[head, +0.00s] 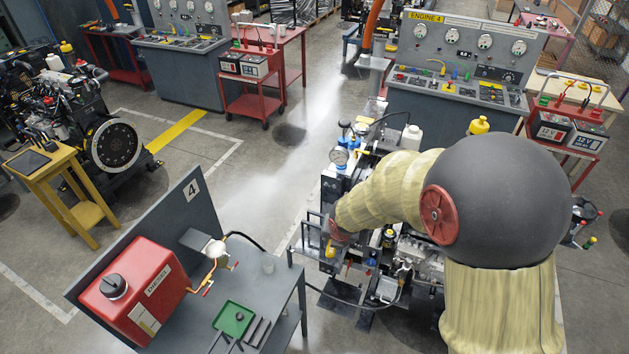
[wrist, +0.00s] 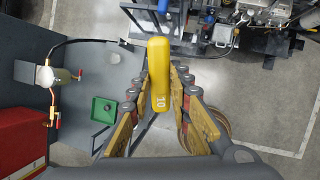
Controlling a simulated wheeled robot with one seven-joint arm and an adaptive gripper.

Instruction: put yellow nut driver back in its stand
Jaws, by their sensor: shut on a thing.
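A yellow nut driver (wrist: 160,75) with "10" on its handle is between the fingers of my gripper (wrist: 163,92) in the wrist view. The fingers close on the handle from both sides. Its lower shaft is hidden. In the head view, my gripper (head: 335,240) is at the end of my arm, near a dark metal rack (head: 310,232) beside the engine. My arm hides much of this area. In the wrist view the rack's bars (wrist: 140,14) show beyond the driver, with a blue handle (wrist: 163,5) among them. I cannot tell for sure which part is the stand.
A grey bench (head: 285,290) with a red diesel tank (head: 128,290) and a green tray (head: 233,318) stands at the left. A black hose (head: 345,312) runs between bench and engine. Open floor (head: 245,190) lies behind the bench.

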